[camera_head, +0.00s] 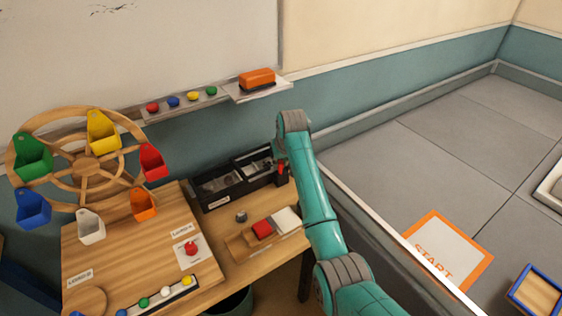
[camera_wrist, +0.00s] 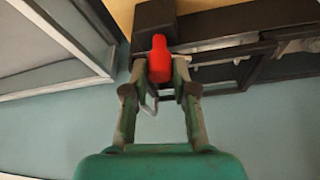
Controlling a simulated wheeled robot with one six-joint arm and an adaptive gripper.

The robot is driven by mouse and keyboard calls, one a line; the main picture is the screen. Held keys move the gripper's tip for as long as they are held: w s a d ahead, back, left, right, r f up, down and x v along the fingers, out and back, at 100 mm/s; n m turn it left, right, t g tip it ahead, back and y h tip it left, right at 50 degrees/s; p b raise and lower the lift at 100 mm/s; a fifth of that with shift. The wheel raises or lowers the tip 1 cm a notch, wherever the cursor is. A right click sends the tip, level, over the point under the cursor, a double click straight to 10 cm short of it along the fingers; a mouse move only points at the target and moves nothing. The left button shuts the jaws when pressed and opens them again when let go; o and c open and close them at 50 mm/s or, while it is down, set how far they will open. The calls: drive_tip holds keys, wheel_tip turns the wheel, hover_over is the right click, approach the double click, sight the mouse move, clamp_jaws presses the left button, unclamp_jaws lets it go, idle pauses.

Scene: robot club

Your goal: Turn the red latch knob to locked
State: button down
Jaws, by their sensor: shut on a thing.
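A red latch knob (camera_head: 281,168) shows at the right end of a black compartment box (camera_head: 238,190), under the end of my arm. In the wrist view the knob (camera_wrist: 159,58) is a rounded red lever, standing in front of the dark box end (camera_wrist: 154,20). My gripper (camera_wrist: 160,72) is closed with a fingertip on each side of the knob. In the head view my own wrist partly hides the gripper and knob. No locked or unlocked marking can be read near it.
A wooden board (camera_head: 130,262) with a red button (camera_head: 191,248) is at left, before a wheel of coloured cups (camera_head: 88,165). A wooden tray (camera_head: 240,242) with red and white blocks lies near my arm. A wall shelf (camera_head: 258,89) is behind. A low-walled grey floor is at right.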

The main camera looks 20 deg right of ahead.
drive_tip(key=m+h, duration=0.1)
drive_tip(key=m, duration=0.2)
drive_tip(key=m+h, duration=0.1)
drive_tip(key=m, duration=0.3)
drive_tip(key=shift+a+g+h, duration=0.2)
drive_tip(key=shift+g+h, duration=0.1)
drive_tip(key=shift+h, duration=0.1)
drive_tip(key=m+g, duration=0.1)
drive_tip(key=m, duration=0.2)
drive_tip(key=m+h, duration=0.1)
drive_tip(key=m, duration=0.2)
drive_tip(key=shift+w+g, duration=0.15)
drive_tip(key=shift+g, duration=0.25)
drive_tip(key=shift+m+h, duration=0.3)
drive_tip(key=shift+m, duration=0.1)
drive_tip(key=c, duration=0.9)
unclamp_jaws()
drive_tip(key=shift+a+r, duration=0.1)
drive_tip(key=v, duration=1.1)
drive_tip(key=shift+a+r, duration=0.15)
drive_tip(key=shift+r, duration=0.25)
